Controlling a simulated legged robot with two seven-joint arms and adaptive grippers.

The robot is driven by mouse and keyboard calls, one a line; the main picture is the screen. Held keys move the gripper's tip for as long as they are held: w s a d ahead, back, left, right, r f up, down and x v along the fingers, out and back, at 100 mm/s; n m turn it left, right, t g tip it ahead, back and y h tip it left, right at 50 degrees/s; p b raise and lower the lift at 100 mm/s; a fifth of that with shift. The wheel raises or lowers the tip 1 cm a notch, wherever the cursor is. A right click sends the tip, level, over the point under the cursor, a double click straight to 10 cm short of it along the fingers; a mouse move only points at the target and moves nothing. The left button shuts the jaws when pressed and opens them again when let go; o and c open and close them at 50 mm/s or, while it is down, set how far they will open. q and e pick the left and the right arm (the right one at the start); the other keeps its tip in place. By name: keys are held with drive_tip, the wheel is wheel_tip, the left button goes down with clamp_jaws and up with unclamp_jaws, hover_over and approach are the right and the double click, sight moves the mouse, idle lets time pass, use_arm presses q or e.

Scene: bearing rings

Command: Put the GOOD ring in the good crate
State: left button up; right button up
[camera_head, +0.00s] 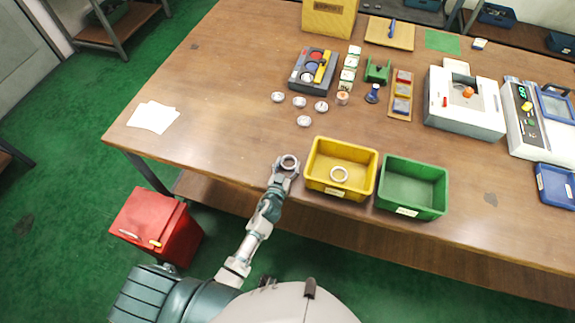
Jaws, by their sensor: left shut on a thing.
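My left gripper (287,165) is shut on a metal ring (289,160), just left of the yellow crate at the table's front edge. My right gripper is not in view.
Several small round metal pieces (299,102) lie on the wooden table (222,110) behind my gripper. A grey tray of tools (295,84), a white machine (460,117) and a scale (520,130) stand farther back. White papers (154,117) lie left. A red bin (150,222) stands on the floor.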

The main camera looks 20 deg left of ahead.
use_arm(q)
drive_tip(key=shift+f, duration=0.1)
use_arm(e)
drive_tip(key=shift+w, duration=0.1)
use_arm(q)
drive_tip(key=o, duration=1.2)
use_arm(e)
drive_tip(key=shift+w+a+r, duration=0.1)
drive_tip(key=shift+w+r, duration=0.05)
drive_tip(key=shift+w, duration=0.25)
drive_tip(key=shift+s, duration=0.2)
use_arm(q)
drive_tip(key=shift+f, duration=0.15)
drive_tip(key=shift+s+a+r, duration=0.15)
drive_tip(key=shift+s+r, duration=0.3)
drive_tip(key=shift+s, duration=2.4)
drive_tip(key=shift+s+a+r, duration=0.2)
drive_tip(key=shift+s+r, duration=0.2)
drive_tip(key=shift+s, duration=2.5)
drive_tip(key=shift+s+a+r, duration=0.15)
drive_tip(key=shift+s+r, duration=0.3)
drive_tip(key=shift+s, duration=2.4)
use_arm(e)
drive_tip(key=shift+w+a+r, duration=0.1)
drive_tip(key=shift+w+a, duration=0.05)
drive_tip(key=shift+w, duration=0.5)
